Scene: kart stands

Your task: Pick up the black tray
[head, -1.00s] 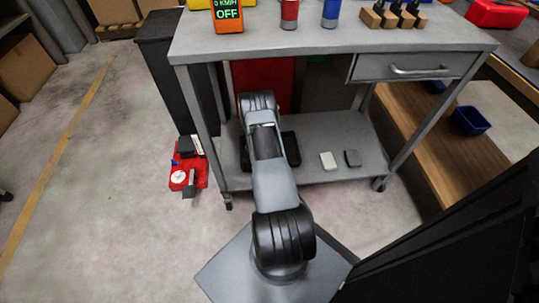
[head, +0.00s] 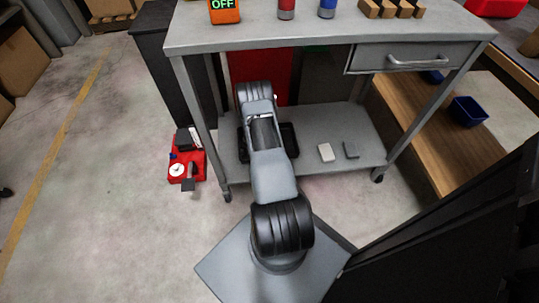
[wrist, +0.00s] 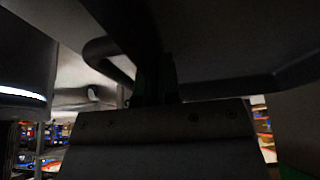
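The black tray (head: 291,139) lies on the lower shelf of the grey cart. My arm covers its middle in the head view, so only its left and right ends show. My gripper is hidden behind my arm in the head view. In the dark wrist view my gripper (wrist: 155,80) shows as a dark shape beyond its wide body. The finger gap cannot be made out there, nor whether it touches the tray.
A red tray (head: 182,172) with items is on the floor at left. A blue bin (head: 468,110) stands at right.

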